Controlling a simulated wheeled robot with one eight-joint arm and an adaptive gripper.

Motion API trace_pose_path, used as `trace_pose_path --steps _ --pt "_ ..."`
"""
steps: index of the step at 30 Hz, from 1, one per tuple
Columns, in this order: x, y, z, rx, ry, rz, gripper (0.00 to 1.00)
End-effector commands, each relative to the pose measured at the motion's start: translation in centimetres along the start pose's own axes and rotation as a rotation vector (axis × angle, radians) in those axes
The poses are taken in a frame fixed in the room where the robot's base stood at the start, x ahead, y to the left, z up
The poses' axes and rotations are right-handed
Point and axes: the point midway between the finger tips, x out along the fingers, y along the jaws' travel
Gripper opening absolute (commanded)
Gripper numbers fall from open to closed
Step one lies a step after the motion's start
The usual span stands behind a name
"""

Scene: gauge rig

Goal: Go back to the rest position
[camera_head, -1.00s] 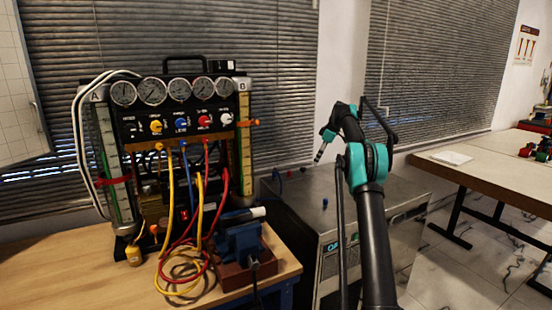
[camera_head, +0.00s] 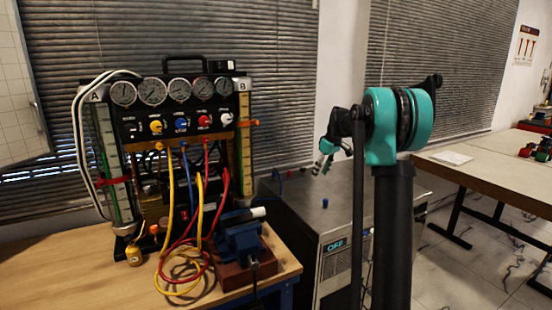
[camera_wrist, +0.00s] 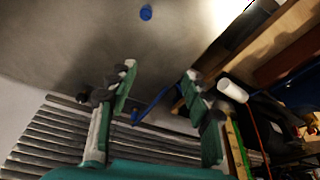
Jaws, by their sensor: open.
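My arm stands at the right in the head view, its upright dark link topped by a teal joint. My gripper (camera_head: 323,158) shows small beside that joint, above the grey metal cabinet (camera_head: 300,208). In the wrist view my gripper (camera_wrist: 158,95) has its two teal and grey fingers spread wide apart, with nothing held between them. The gauge rig (camera_head: 180,125), with its row of round dials, coloured knobs and hoses, stands left of my gripper and apart from it.
A wooden bench (camera_head: 75,270) carries the rig, a blue vise (camera_head: 240,238) and coiled yellow and red hoses (camera_head: 185,265). The cabinet top bears a blue knob (camera_head: 325,203). A light table (camera_head: 500,170) stands at the right. Window blinds (camera_head: 280,60) are behind.

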Motion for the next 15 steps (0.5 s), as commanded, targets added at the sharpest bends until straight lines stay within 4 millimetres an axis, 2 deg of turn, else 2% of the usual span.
trace_pose_path --steps 1,8,15 --pt "-0.1 -1.6 1.5 0.033 -0.002 0.013 0.50" --pt "0.5 -8.2 8.8 0.203 -0.004 0.075 0.50" --pt "2.2 -15.5 17.7 0.379 0.009 0.142 0.50"
